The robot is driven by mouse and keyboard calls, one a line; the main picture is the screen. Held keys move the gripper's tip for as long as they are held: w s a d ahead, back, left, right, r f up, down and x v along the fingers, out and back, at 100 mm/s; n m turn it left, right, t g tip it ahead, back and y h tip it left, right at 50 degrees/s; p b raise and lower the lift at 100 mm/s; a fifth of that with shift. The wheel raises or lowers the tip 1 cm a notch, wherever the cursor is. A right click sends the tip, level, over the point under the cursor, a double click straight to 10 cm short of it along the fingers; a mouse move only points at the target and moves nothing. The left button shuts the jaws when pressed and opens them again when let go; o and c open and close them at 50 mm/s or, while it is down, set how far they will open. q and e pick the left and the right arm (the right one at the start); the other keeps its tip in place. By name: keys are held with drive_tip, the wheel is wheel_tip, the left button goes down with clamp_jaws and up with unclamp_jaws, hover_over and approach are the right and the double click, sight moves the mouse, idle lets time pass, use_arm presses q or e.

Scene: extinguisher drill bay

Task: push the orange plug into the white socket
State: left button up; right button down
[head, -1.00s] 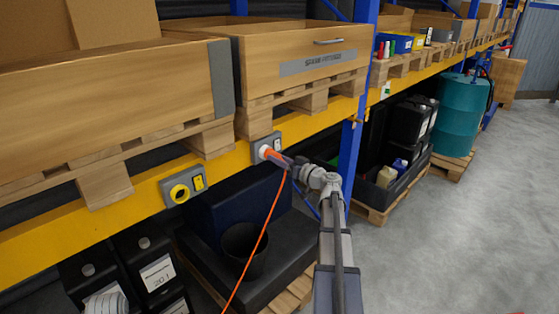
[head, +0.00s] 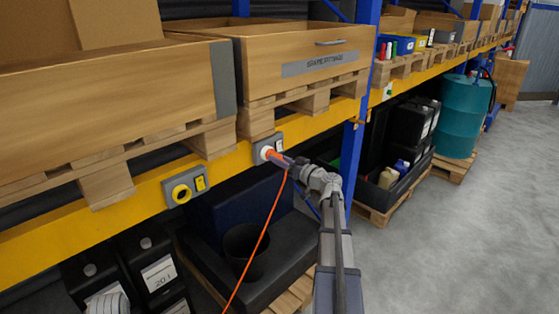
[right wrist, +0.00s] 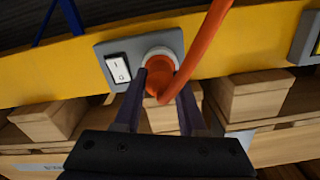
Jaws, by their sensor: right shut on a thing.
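The orange plug (head: 275,157) is at the white socket (head: 266,152) on the yellow beam, and its front end meets the socket's face. In the right wrist view the plug (right wrist: 160,74) covers most of the white socket (right wrist: 160,53), whose rim shows above it. How deep the plug sits I cannot tell. My right gripper (head: 285,162) is shut on the plug; its two dark fingers (right wrist: 162,95) reach to either side of it in the wrist view. The orange cable (head: 262,235) hangs down from the plug. My left gripper is not in view.
A rocker switch (right wrist: 118,69) sits beside the white socket on the same grey plate. Wooden pallets and crates (head: 300,55) stand above. A blue upright (head: 354,150) is right of the socket.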

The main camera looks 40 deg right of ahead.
drive_tip(key=shift+w, duration=0.15)
drive_tip(key=shift+c, duration=2)
unclamp_jaws()
drive_tip(key=s+d, duration=0.1)
drive_tip(key=s, duration=0.8)
